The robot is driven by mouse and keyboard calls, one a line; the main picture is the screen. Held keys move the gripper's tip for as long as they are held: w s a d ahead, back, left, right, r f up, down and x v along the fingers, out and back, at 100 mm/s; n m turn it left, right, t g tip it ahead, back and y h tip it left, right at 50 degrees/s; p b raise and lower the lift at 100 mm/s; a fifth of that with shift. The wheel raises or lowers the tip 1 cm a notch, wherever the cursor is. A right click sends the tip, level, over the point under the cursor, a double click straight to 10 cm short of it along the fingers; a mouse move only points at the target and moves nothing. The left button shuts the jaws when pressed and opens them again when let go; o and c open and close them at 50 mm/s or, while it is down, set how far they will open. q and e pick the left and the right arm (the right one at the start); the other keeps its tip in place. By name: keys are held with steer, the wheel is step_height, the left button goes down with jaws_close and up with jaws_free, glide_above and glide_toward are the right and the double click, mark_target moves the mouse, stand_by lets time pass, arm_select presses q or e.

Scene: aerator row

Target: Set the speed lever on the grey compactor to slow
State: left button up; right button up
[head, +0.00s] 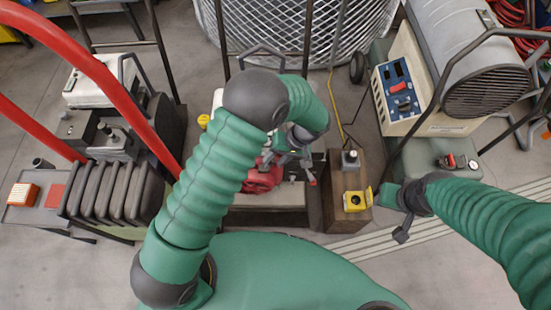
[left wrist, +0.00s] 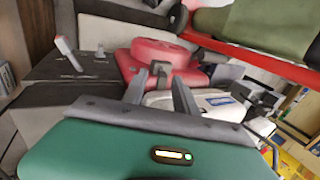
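A low grey machine (head: 262,198) with a red housing (head: 263,178) is mostly behind my left arm in the head view; I take it for the compactor. A small red-tipped lever (head: 312,178) stands at its right side. In the left wrist view a pale lever (left wrist: 67,52) with a reddish edge rises from a dark top, left of the red housing (left wrist: 158,57). My left gripper (left wrist: 160,88) is open and empty, its two fingers apart in front of the red housing, right of the lever. My right gripper (head: 387,195) is low at the right; its fingers are unclear.
A brown box (head: 347,218) with a yellow-framed socket stands right of the machine. A heater-like unit (head: 405,95) with a blue panel is at upper right. A finned machine (head: 115,195) with red tube handles stands at left. A wire-mesh drum (head: 285,25) is behind.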

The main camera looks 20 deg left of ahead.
arm_select(q)
steer(key=shift+a, duration=0.15)
steer(key=c, duration=0.7)
jaws_close()
stand_by(0.5)
